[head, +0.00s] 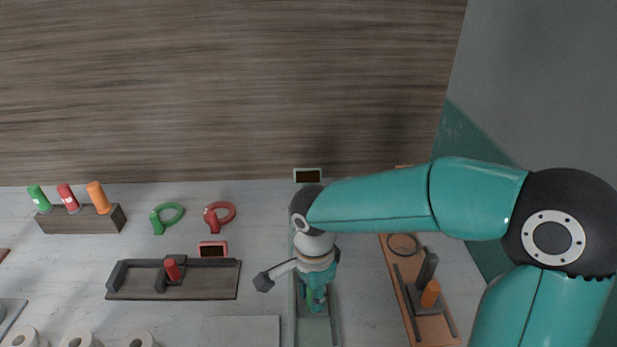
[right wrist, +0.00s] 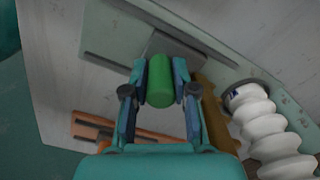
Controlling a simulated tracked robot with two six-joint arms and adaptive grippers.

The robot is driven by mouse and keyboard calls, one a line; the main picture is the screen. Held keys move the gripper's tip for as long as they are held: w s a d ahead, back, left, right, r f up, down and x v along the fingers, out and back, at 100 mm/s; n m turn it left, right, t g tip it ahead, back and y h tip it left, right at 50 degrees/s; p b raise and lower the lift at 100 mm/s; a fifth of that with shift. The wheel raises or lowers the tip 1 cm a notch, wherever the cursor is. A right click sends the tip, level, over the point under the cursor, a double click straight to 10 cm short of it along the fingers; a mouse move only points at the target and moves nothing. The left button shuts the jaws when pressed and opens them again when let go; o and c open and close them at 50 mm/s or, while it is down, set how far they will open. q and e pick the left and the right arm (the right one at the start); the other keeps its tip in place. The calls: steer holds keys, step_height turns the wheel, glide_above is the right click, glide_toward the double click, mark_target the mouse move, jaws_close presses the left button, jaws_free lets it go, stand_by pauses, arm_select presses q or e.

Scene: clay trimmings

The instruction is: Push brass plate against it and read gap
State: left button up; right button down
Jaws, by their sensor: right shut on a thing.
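My right gripper (head: 315,299) is over a long pale-green track (head: 334,325) in the middle of the bench. In the right wrist view its fingers (right wrist: 159,84) are shut on a green cylindrical handle (right wrist: 159,72). A flat grey block (right wrist: 178,47) shows just beyond the handle, over the track; whether they are joined is unclear. A brownish-gold piece (right wrist: 214,112) shows beside the fingers, partly hidden; I cannot tell whether it is the brass plate. A small display with a dark screen (head: 307,175) stands at the track's far end; I can read no figure. My left gripper is not in view.
An orange-brown board (head: 449,322) with dark bars and an orange handle (head: 431,293) lies to the right. A dark tray (head: 210,284) with a red handle (head: 172,269) lies left. A white ribbed hose (right wrist: 265,125) is close by in the wrist view.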

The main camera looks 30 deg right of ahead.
steer(key=shift+s+a+f, duration=0.1)
steer(key=shift+s+a, duration=0.05)
steer(key=shift+s, duration=0.3)
steer(key=shift+s+a+f, duration=0.1)
steer(key=shift+s+a, duration=0.05)
steer(key=shift+s, duration=0.3)
stand_by(0.3)
jaws_free()
steer(key=shift+w+r, duration=0.1)
steer(key=shift+r, duration=0.1)
step_height(320, 180, up, 7)
steer(key=p, duration=0.4)
steer(key=shift+p, duration=0.35)
steer(key=shift+w, duration=0.1)
stand_by(0.4)
